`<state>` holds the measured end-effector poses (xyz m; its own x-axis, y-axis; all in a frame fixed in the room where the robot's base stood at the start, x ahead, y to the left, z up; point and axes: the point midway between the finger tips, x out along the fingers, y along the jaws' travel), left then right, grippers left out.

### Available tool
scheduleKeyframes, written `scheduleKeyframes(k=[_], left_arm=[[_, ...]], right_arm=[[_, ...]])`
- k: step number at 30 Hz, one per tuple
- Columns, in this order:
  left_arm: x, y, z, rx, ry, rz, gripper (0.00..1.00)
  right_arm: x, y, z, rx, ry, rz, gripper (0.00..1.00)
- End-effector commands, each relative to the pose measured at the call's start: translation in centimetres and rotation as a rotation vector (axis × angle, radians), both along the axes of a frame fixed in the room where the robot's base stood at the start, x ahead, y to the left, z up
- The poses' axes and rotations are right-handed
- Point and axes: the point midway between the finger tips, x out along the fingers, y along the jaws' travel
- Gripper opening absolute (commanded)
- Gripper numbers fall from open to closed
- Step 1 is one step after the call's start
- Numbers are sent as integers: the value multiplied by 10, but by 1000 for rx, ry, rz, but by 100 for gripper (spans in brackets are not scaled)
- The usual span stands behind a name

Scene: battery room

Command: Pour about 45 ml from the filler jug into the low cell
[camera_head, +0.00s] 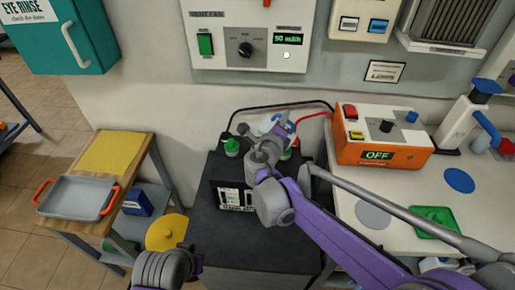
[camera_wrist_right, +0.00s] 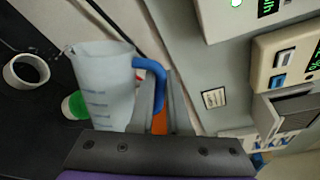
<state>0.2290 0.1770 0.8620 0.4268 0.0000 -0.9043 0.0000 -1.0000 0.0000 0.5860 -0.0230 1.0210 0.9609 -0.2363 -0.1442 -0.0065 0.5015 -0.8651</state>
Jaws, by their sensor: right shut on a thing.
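The filler jug (camera_wrist_right: 105,85) is a translucent white jug with blue level marks and a blue handle. A small glint shows at the spout; I cannot tell whether liquid runs. My right gripper (camera_head: 268,153) is shut on the jug above the battery and hides much of it in the head view. The battery (camera_head: 215,240) has a green cap (camera_head: 232,147) at its back left. The low cell's level cannot be read.
An orange charger (camera_head: 365,155) reading OFF stands on the right bench (camera_head: 345,205), near a green tray (camera_head: 436,221). A grey tray (camera_head: 75,198) lies on the left cart with a yellow cloth (camera_head: 115,154). Black and red cables cross behind the battery.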

Motion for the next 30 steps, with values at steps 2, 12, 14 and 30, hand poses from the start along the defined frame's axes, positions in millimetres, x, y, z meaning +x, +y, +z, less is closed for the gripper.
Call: scheduleKeyframes(k=[2, 12, 14, 30], left_arm=[[0, 0, 0, 0, 0, 0, 0], [0, 0, 0, 0, 0, 0, 0], [0, 0, -1, 0, 0, 0, 0], [0, 0, -1, 0, 0, 0, 0]], right_arm=[[0, 0, 0, -9, 3, 0, 0], [-2, -3, 0, -16, 5, 1, 0], [-3, -3, 0, -17, 5, 1, 0], [-10, -12, -1, -38, 12, 1, 0]])
